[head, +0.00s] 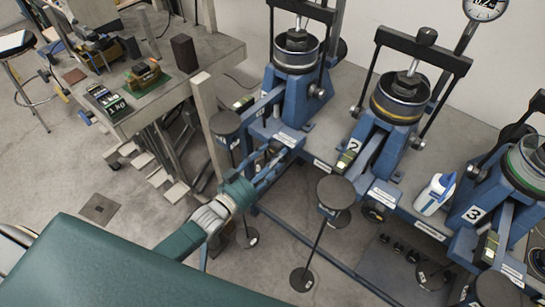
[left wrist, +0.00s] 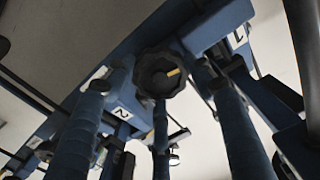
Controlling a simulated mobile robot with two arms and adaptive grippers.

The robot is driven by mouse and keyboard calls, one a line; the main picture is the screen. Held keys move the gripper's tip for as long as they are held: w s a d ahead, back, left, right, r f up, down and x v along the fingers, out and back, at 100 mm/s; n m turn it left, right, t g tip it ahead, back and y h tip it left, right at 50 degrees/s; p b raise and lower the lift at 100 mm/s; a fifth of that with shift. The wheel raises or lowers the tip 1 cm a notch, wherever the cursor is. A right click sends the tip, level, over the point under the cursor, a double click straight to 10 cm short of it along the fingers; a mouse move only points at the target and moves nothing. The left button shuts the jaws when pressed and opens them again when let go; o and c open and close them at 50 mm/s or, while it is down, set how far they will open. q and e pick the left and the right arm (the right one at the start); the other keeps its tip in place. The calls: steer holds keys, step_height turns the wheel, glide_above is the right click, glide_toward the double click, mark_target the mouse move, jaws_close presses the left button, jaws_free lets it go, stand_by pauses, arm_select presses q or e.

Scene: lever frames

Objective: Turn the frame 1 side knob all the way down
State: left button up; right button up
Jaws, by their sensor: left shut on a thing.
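Frame 1 (head: 300,95) is a blue lever frame with a black-topped cylinder at the back, left of the other frames. My left gripper (head: 276,156) reaches its front lower part from the lower left, with long blue fingers. In the left wrist view, the side knob (left wrist: 158,73) is black and lobed with a yellow pointer mark directed right and slightly up. The blue fingers of my left gripper (left wrist: 160,110) stand around the knob and are shut on it; their exact contact is hard to see. In the head view the fingers hide the knob. My right gripper is not in view.
Frame 2 (head: 385,125) and frame 3 (head: 490,200) stand to the right. A round-topped weight hanger (head: 226,123) stands close beside my left gripper, and another (head: 336,189) stands to its right. A white-and-blue bottle (head: 435,193) stands between frames 2 and 3.

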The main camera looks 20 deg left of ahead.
arm_select(q)
steer(key=shift+d, duration=0.1)
stand_by(0.4)
steer(key=o, duration=1.1)
steer(key=shift+r, duration=0.1)
steer(key=shift+o, duration=0.2)
steer(key=v, duration=1.2)
steer(key=s+a+f+n+g+y, duration=0.1)
steer(key=s+a+f+g+y, duration=0.2)
steer(key=f, duration=0.8)
steer(key=s+f+n+g, duration=0.15)
steer(key=s+f, duration=0.35)
steer(key=f, duration=0.5)
steer(key=s+a+f+g+y, duration=0.2)
steer(key=s+f+g, duration=0.25)
steer(key=f, duration=0.65)
steer(key=s+d+f+g, duration=0.1)
steer(key=s+f+g, duration=0.1)
steer(key=s+f, duration=0.3)
steer(key=s+d+f+g, duration=0.1)
steer(key=s+f, duration=0.3)
steer(key=s, duration=0.7)
steer(key=s+d+f+g+y+b, duration=0.1)
steer(key=s+f+g, duration=0.3)
steer(key=s, duration=0.5)
steer(key=shift+d+f+n, duration=0.15)
steer(key=shift+f+n, duration=0.2)
steer(key=shift+f, duration=0.5)
